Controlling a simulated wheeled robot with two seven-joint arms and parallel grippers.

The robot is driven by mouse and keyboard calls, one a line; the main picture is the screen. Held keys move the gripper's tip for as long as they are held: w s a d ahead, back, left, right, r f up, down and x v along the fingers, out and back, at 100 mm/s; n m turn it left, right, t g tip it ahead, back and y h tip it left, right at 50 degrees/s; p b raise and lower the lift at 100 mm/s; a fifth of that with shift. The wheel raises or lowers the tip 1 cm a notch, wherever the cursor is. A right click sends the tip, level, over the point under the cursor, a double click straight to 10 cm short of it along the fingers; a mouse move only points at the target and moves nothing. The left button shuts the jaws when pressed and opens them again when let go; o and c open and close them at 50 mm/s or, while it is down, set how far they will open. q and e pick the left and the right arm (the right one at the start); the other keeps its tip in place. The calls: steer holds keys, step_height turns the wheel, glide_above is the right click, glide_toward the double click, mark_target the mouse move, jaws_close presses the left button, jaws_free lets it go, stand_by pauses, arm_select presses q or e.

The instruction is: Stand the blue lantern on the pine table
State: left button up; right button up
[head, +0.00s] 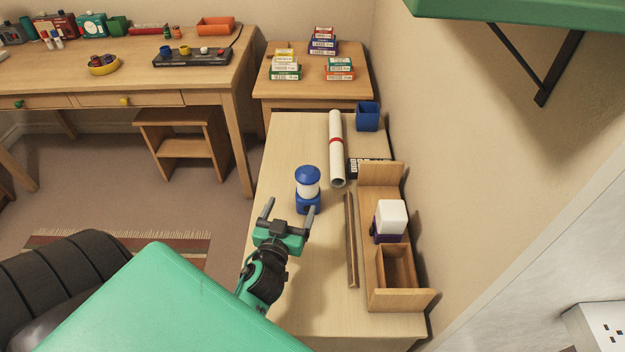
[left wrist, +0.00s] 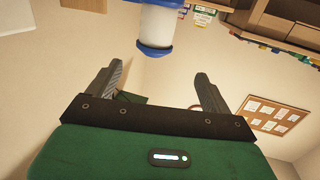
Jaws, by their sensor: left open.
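The blue lantern (head: 308,188), with a blue dome, white middle and blue base, stands upright on the long pale wooden table (head: 290,140) by the wall. I cannot tell which table is the pine one. My left gripper (head: 289,213) is open, just on the near side of the lantern; its right finger overlaps the lantern's base in the head view. In the left wrist view the lantern (left wrist: 160,25) appears upside down, beyond and between the two open fingers (left wrist: 158,85), with nothing gripped. My right gripper is not in view.
A rolled paper (head: 336,150), a wooden strip (head: 351,240), a wooden organiser (head: 380,180) with a white-topped item (head: 390,220), and a blue cup (head: 367,116) are on this table. A lower table (head: 310,95) behind holds several small boxes. A green shelf (head: 520,12) overhangs at top right.

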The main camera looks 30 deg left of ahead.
mark_target(304, 181)
arm_select(q)
steer(key=shift+t+h, duration=0.4)
steer(key=p+x, duration=0.1)
steer(key=x, duration=0.9)
steer(key=shift+w+d+r+p, duration=0.2)
steer(key=shift+p, duration=0.15)
steer(key=shift+p+x, duration=0.35)
steer(key=shift+x, duration=1.85)
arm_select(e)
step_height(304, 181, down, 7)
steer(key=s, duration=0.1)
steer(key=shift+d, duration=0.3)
arm_select(q)
steer(key=shift+f, duration=0.15)
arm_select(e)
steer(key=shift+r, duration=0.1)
arm_select(q)
steer(key=c, duration=1.8)
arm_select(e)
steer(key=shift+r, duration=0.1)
